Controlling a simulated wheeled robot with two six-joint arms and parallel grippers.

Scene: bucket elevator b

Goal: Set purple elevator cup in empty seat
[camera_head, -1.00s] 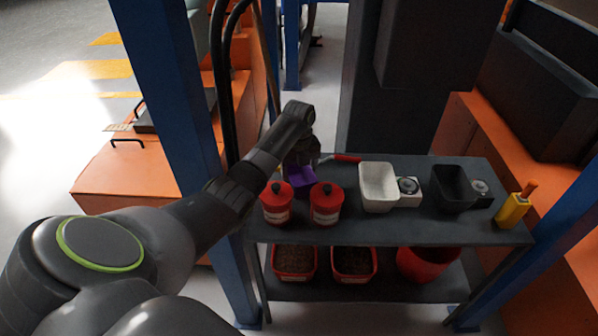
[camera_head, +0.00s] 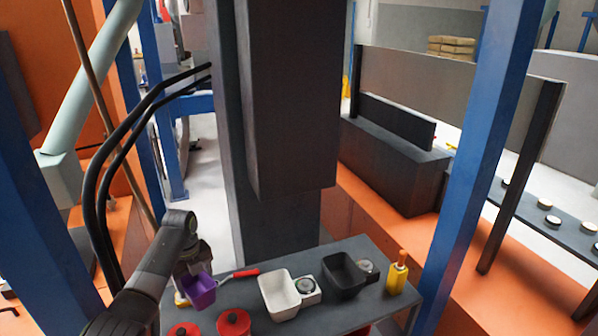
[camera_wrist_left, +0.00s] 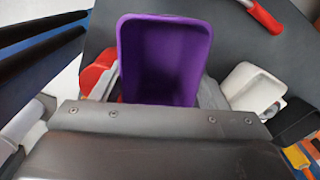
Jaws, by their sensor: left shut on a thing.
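The purple elevator cup (camera_head: 200,291) is at the left end of the dark table, in my left gripper (camera_head: 192,276). In the left wrist view the cup (camera_wrist_left: 163,58) is upright in the picture with its open hollow facing the camera, between the two grey fingers. The left gripper is shut on it. I cannot tell whether the cup touches the table. The white cup (camera_head: 281,293) and the black cup (camera_head: 345,274) stand on the table to the right, each beside a round-topped fitting. No empty seat can be made out. My right gripper is not in view.
Red canisters (camera_head: 233,322) stand near the table's front edge. A large dark column (camera_head: 290,110) rises behind the table. Black hoses (camera_head: 103,180) and blue posts flank it.

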